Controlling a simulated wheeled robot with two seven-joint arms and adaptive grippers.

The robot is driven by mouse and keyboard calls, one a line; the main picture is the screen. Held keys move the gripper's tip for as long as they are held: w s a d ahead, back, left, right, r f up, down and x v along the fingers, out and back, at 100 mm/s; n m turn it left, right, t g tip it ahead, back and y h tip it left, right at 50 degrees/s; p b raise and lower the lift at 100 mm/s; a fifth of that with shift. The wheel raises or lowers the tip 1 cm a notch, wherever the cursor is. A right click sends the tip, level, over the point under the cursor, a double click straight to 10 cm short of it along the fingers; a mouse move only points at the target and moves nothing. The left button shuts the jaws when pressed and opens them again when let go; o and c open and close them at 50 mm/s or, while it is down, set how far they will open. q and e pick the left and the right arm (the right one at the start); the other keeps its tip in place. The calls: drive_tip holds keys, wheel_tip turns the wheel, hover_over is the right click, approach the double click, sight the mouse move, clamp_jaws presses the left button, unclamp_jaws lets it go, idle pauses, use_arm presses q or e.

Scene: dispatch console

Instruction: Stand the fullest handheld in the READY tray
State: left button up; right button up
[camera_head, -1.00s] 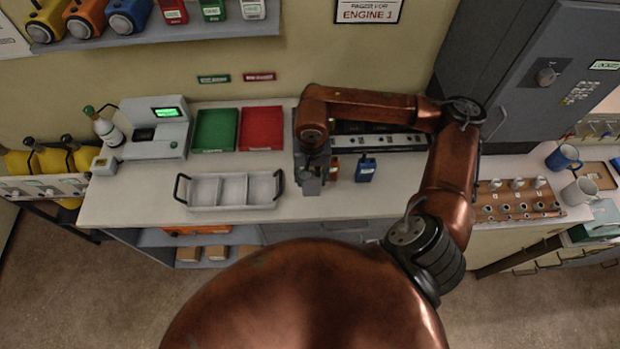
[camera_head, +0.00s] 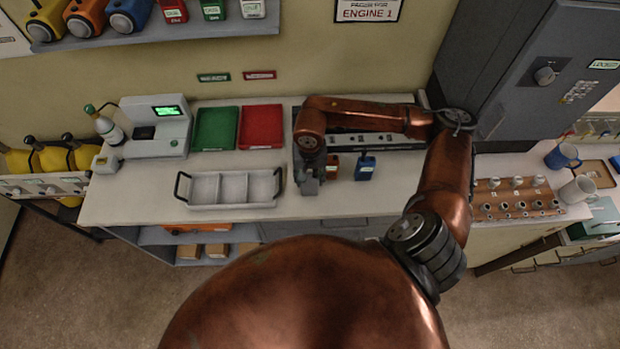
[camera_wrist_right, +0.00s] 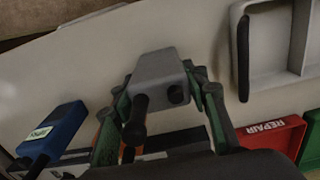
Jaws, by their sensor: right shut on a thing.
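My right gripper (camera_head: 308,180) is over the counter, left of the other handhelds. In the right wrist view its green fingers (camera_wrist_right: 160,98) are shut on a grey handheld (camera_wrist_right: 157,68) with a black antenna and knob. A blue handheld (camera_head: 366,168) stands to the right, and it also shows in the wrist view (camera_wrist_right: 54,128) with a pale label too small to read. An orange-red handheld (camera_head: 333,168) stands beside my gripper, partly hidden. The green tray (camera_head: 215,129) lies flat at the back, its wording unreadable. My left gripper is out of view.
A red tray (camera_head: 261,127) adjoins the green one; its lip reads REPAIR in the wrist view (camera_wrist_right: 268,127). A grey divided tray (camera_head: 232,204) lies at the counter's front. A tester with a green display (camera_head: 156,128) stands left. A long charger bank (camera_head: 372,141) is behind my gripper.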

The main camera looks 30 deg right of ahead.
drive_tip(key=o, duration=1.4)
